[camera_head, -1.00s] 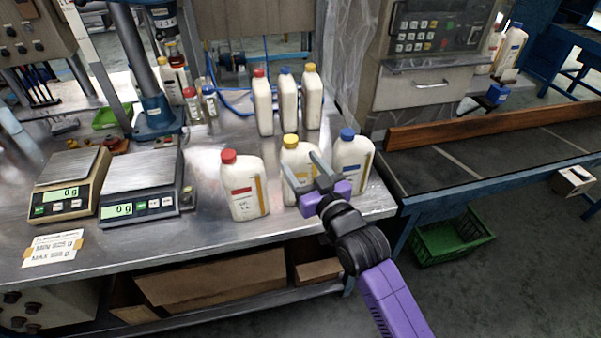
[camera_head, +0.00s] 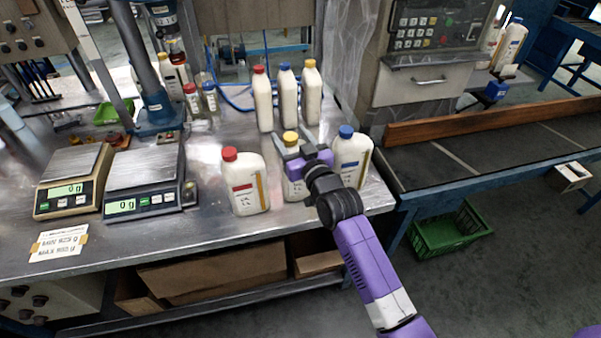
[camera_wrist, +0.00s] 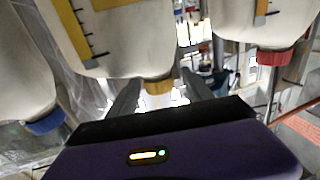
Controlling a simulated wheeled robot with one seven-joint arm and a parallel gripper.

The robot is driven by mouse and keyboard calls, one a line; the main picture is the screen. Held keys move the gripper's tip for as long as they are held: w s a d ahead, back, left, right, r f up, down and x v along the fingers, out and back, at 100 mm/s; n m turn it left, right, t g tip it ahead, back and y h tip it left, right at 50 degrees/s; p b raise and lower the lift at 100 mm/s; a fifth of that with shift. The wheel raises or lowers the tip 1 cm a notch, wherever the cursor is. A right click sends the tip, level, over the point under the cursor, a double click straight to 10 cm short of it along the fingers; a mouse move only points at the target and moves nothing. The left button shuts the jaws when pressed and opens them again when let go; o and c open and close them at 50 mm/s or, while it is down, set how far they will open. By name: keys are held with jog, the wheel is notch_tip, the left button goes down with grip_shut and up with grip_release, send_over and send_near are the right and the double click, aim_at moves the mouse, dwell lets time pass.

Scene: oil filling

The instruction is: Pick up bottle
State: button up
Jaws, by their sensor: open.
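A white bottle with a yellow cap (camera_head: 290,139) stands upright on the metal table, partly hidden by my gripper. My gripper (camera_head: 292,148) is open at its upper part, with the fingers on either side near the cap. In the wrist view my open fingers (camera_wrist: 158,97) flank the yellow cap (camera_wrist: 158,86), and the bottle's body appears above it; contact cannot be told. A red-capped bottle (camera_head: 245,185) stands to its left and a blue-capped bottle (camera_head: 350,158) close to its right. They also show in the wrist view as the red-capped (camera_wrist: 262,22) and blue-capped (camera_wrist: 22,70) bottles.
Behind stand three more bottles with red (camera_head: 263,100), blue (camera_head: 287,98) and yellow (camera_head: 311,92) caps. Two scales (camera_head: 140,205) stand at the left. The table's front edge lies just before the front bottles. A conveyor (camera_head: 470,160) is at the right.

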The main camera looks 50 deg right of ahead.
grip_shut()
dwell(1.2)
jog(key=shift+r, duration=0.2)
